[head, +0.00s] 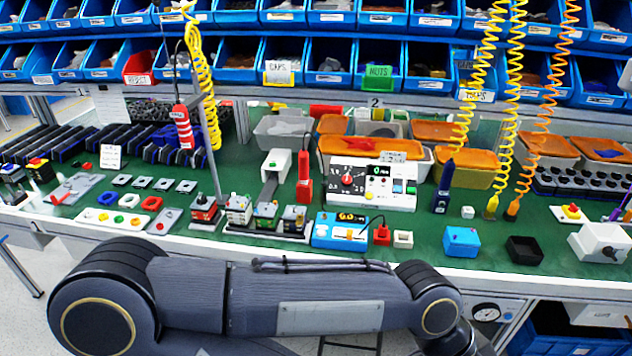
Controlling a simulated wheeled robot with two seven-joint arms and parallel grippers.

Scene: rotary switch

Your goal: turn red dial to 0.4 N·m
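A white control box (398,202) stands at the middle of the green workbench. On its left half is a black dial face with pale scale marks, and a small red dial (348,180) sits at its centre. The dial's pointer direction and the scale values are too small to read surely. Small coloured buttons and lamps are on the box's right half. One of my arms crosses the foreground from left to right, below the bench front edge. Its gripper is out of view past the bottom edge, and my other gripper is not in view.
A blue device (341,230) with a lit display stands in front of the control box. Red and white blocks and a blue box (462,241) lie to its right. Coiled yellow cords (515,100) hang behind. Blue bins line the shelves above. Some green bench is bare near the front.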

